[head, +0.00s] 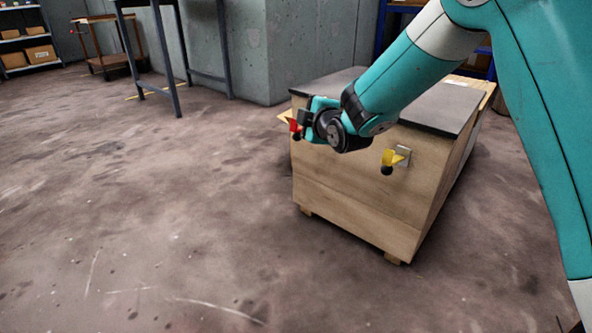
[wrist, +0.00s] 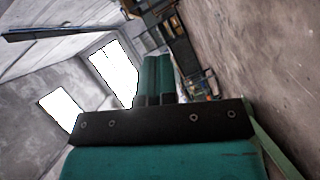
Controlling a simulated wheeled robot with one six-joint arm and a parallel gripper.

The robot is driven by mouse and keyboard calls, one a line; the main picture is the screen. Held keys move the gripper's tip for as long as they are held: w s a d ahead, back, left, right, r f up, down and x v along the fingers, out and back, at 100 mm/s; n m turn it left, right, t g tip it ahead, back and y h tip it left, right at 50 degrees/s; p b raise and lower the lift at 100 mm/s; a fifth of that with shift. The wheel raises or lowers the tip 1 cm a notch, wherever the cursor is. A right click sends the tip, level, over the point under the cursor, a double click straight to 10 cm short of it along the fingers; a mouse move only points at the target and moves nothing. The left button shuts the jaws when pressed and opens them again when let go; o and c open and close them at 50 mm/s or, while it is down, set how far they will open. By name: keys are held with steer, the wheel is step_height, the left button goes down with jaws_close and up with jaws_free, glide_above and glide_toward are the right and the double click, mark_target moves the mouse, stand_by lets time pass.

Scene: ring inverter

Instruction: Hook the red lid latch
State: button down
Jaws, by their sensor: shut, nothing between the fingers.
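The red lid latch (head: 295,127) is on the front of a wooden crate (head: 350,190), near its top left corner, with a dark knob at its lower end. My gripper (head: 310,110) is in front of the crate's upper left, close beside the red latch and partly covering the area around it. I cannot tell whether they touch. In the wrist view my gripper (wrist: 157,72) has its two teal fingers together with nothing between them. The latch does not show in the wrist view. The crate's dark lid (head: 440,105) lies flat on top.
A yellow latch (head: 391,158) with a dark knob sits on the crate's front, right of my arm. A grey concrete block (head: 305,50) stands behind the crate. A dark-legged table (head: 165,50) and a cart (head: 108,50) are farther back. The floor at left is clear.

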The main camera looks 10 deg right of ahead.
steer(key=w+d+f+n+t+b, duration=0.1)
steer(key=w+f+n+t+b, duration=0.15)
steer(key=f, duration=0.35)
steer(key=w+d+f+n+t+b, duration=0.1)
steer(key=w+f+n+t+b, duration=0.15)
steer(key=f+n, duration=0.2)
steer(key=s+f+n+t+y+b, duration=0.2)
steer(key=f+n+y, duration=0.1)
steer(key=f+n, duration=0.3)
steer(key=s+f+n+t+y+b, duration=0.1)
steer(key=f+n+y+b, duration=0.2)
steer(key=f+n, duration=0.3)
steer(key=shift+s+a+t+y, duration=0.25)
steer(key=shift+s+t+y, duration=0.15)
steer(key=shift+y, duration=0.3)
